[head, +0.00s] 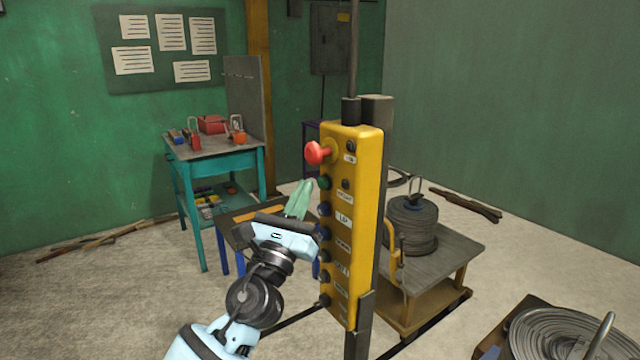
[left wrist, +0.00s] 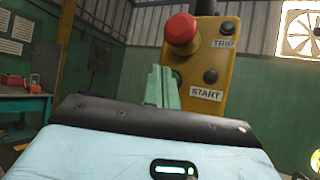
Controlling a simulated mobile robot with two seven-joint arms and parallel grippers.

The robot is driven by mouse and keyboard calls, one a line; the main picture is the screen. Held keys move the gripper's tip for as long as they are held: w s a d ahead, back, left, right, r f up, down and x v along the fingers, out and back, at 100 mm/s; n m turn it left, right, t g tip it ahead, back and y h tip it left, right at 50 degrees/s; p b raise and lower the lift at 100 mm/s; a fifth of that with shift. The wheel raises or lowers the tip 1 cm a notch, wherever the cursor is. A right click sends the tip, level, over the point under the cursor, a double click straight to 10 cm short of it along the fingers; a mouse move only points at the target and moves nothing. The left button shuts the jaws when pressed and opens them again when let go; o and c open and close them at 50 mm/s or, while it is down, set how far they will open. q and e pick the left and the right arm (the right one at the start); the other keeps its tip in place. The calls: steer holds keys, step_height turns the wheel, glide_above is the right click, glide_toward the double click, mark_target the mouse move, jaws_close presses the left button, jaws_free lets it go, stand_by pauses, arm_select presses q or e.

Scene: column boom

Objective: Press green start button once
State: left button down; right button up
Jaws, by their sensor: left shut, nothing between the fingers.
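A yellow control box (head: 357,215) hangs upright in the middle of the head view, with a column of buttons on its left-hand face. The green start button (head: 323,183) sits just below the red mushroom button (head: 316,152). In the left wrist view, the box (left wrist: 228,60) shows a START label and the red button (left wrist: 182,30); the green button is mostly or wholly hidden behind my fingers. My left gripper (head: 303,186) is shut and empty, its green fingertips close beside the green button. I cannot tell whether they touch it. My right gripper is not in view.
Several darker buttons run down the box below the green one. A wooden cart (head: 455,262) with a dark coil stands behind the box to the right. A teal table (head: 210,150) with tools stands at the back left. A cable coil (head: 560,335) lies at the bottom right.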

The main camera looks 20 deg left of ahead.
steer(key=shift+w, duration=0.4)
arm_select(q)
steer(key=shift+w, duration=0.1)
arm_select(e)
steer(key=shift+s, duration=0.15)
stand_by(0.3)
arm_select(q)
steer(key=shift+w+d, duration=0.25)
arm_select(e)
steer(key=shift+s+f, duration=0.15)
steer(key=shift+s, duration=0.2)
